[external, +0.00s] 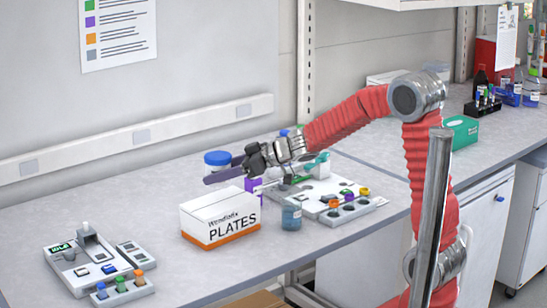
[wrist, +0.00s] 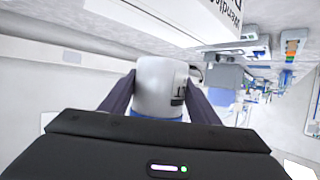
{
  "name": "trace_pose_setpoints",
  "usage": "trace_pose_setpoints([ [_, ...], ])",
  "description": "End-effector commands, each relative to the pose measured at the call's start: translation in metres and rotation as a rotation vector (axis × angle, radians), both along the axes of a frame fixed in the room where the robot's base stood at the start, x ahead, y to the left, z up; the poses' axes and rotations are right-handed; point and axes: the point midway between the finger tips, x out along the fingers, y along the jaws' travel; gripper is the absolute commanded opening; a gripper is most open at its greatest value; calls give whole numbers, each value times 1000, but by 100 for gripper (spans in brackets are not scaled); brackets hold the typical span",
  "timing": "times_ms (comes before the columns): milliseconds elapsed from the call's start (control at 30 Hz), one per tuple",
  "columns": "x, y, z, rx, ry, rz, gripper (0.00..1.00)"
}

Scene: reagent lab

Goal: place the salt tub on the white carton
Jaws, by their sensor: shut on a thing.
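The salt tub, white with a blue lid, shows in the external view (external: 217,158) behind the white carton. In the wrist view the tub (wrist: 158,85) sits between the two dark fingers, its blue lid toward the palm. My gripper (external: 222,171) is shut on it; a finger hides the tub's lower part in the external view. Whether the tub touches the bench is unclear. The white carton (external: 205,220), with an orange lower band and the word PLATES, stands on the bench in front of the tub. Its lettered side also shows at the top of the wrist view (wrist: 205,14).
A purple item (external: 253,186) stands just behind the carton's right end. A blue-tinted jar (external: 291,218) is to its right, before a grey station with coloured caps (external: 350,208). Another grey device (external: 75,262) is at front left.

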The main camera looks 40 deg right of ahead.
Motion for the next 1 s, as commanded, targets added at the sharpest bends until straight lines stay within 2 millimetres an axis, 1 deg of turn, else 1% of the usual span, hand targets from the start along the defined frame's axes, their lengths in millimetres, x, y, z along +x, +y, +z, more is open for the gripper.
trace_pose_setpoints([
  [33, 0, 0, -5, 2, 0, 1, 15],
  [133, 0, 0, -11, 2, -3, 1, 15],
  [467, 1, 0, -12, 2, -3, 1, 15],
  [567, 0, 0, -19, 1, -2, 1, 15],
  [800, 0, 0, -46, 2, -1, 0, 15],
  [1000, 0, 0, -49, 2, -5, 0, 15],
])
